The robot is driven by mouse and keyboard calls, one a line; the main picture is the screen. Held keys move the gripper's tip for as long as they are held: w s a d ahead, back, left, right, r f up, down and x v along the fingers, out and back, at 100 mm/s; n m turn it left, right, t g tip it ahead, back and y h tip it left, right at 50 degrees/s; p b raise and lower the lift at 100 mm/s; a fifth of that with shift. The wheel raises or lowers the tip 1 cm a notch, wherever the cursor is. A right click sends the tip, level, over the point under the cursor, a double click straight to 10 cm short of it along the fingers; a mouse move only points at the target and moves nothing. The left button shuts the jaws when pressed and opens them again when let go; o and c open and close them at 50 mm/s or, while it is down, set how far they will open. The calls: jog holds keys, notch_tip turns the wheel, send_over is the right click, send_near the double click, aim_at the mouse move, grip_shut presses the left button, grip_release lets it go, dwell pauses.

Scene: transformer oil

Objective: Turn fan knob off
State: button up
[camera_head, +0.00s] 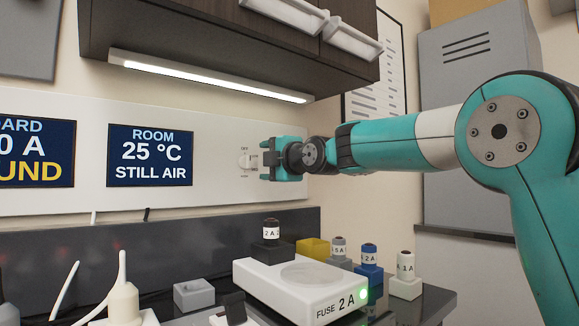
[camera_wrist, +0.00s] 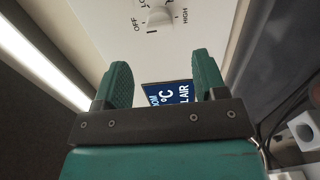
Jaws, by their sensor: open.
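The white fan knob (camera_head: 247,160) sits on the pale wall panel, right of the room display. In the wrist view the knob (camera_wrist: 158,18) shows near the top, with OFF and HIGH printed around it. The knob's exact setting is too small to tell. My gripper (camera_head: 263,160) is close to the panel, just right of the knob in the head view. In the wrist view my gripper (camera_wrist: 161,70) has its two teal fingers apart with nothing between them, and the knob lies beyond the fingertips. I see no contact with the knob.
The room display (camera_head: 150,156) reads 25 °C, STILL AIR. A lit lamp strip (camera_head: 210,77) runs under the cabinet (camera_head: 220,35) above. Below are a white fuse tester (camera_head: 300,285) reading FUSE 2 A and several labelled fuses on blocks. Free air surrounds my gripper.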

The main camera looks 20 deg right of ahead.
jog(key=v, duration=0.8)
jog(key=shift+s+b, duration=0.3)
jog(key=shift+b, duration=0.1)
